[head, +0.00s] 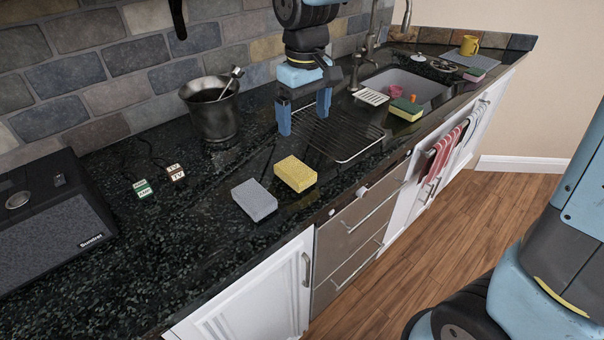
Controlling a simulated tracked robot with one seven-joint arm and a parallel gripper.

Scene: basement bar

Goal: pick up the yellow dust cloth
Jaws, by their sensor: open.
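The yellow dust cloth (296,173) appears as a thick yellow block with a speckled face, lying flat on the dark counter near its front edge. A similar grey block (254,200) lies just to its lower left, close beside it. My gripper (303,122) points down with its two blue fingers apart and nothing visible between them. It is above and behind the yellow cloth in the picture, over or near the wire rack, apart from the cloth. Its exact height over the counter cannot be told.
A wire rack (345,137) lies right of the cloth. A metal bucket (213,112) stands at the back wall. A yellow-green sponge (406,109) is by the sink (427,88). A black speaker (48,225) is at left.

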